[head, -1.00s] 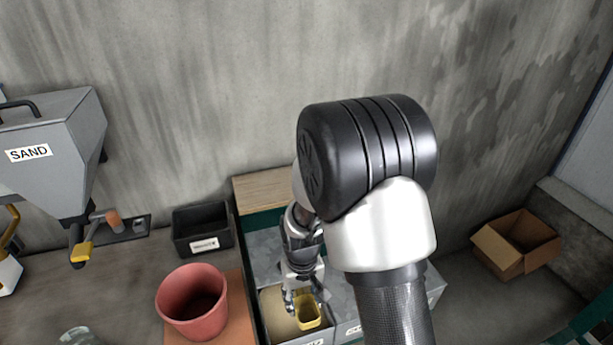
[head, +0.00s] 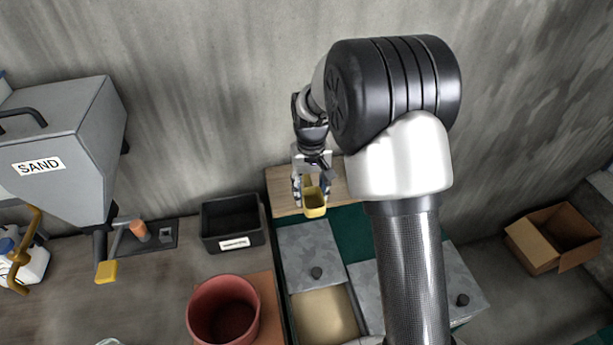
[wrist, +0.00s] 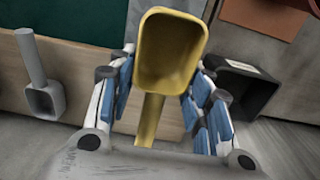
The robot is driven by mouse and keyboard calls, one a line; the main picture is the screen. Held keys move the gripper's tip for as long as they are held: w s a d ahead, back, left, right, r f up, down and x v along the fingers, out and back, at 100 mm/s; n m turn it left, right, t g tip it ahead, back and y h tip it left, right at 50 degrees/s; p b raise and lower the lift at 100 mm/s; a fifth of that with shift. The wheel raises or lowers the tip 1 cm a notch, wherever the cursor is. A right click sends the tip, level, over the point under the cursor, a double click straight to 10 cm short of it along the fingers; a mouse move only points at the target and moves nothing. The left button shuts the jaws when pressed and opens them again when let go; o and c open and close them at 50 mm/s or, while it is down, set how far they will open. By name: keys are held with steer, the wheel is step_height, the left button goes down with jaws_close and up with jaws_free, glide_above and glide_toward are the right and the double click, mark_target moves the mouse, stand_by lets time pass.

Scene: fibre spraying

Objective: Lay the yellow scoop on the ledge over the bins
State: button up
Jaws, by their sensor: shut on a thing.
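The yellow scoop (head: 314,204) is held by its handle in my gripper (head: 311,189). In the wrist view, the scoop (wrist: 170,50) shows its open bowl beyond the fingers, its handle between the blue pads of my gripper (wrist: 162,80). The wooden ledge (head: 284,194) runs along the wall behind the bins; my gripper and the scoop appear over it. I cannot tell whether the scoop touches it. The ledge (wrist: 88,85) also shows behind the fingers in the wrist view. The bins (head: 310,250) have grey lids, and one front bin (head: 324,315) stands open with tan material inside.
A grey scoop (wrist: 46,98) lies on the ledge at left in the wrist view. A black box (head: 231,225) and a red bucket (head: 223,312) stand left of the bins. The sand hopper (head: 65,150) is far left, a cardboard box (head: 553,238) far right.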

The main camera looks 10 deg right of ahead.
steer(key=w+p, duration=0.1)
steer(key=w, duration=0.9)
steer(key=shift+w, duration=0.25)
steer(key=shift+s+f, duration=0.1)
steer(key=shift+f, duration=0.6)
steer(key=shift+w+f, duration=0.2)
steer(key=shift+f, duration=2.6)
steer(key=shift+b, duration=0.3)
steer(key=o, duration=1.2)
steer(key=shift+f, duration=0.15)
